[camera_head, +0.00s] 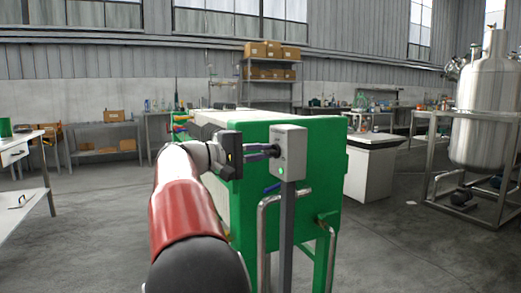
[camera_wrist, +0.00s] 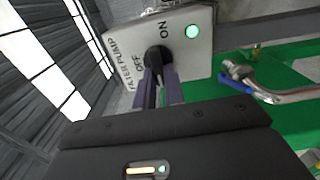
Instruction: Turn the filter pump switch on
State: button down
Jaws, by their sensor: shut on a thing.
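The filter pump switch box (camera_head: 292,145) is a light grey box on a grey post, in the middle of the head view. In the wrist view its face (camera_wrist: 195,62) appears turned, with the words FILTER PUMP, OFF and ON. A black knob (camera_wrist: 156,56) sits on this face beside OFF and ON. The green lamp (camera_wrist: 192,31) on the face is bright, and it also glows in the head view (camera_head: 281,170). My gripper (camera_head: 272,151) reaches the box from the left; its fingers (camera_wrist: 160,82) are shut on the knob. They partly cover it, so its exact pointing is unclear.
A green-framed machine (camera_head: 325,180) stands right behind the switch. A bent metal pipe with a blue-handled valve (camera_wrist: 240,82) is close to the box. A steel tank (camera_head: 485,110) stands at the right. Open floor lies at the front right.

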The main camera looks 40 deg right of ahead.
dwell(0.3)
jog(key=c, duration=1.5)
grip_release()
jog(key=shift+v, duration=3.95)
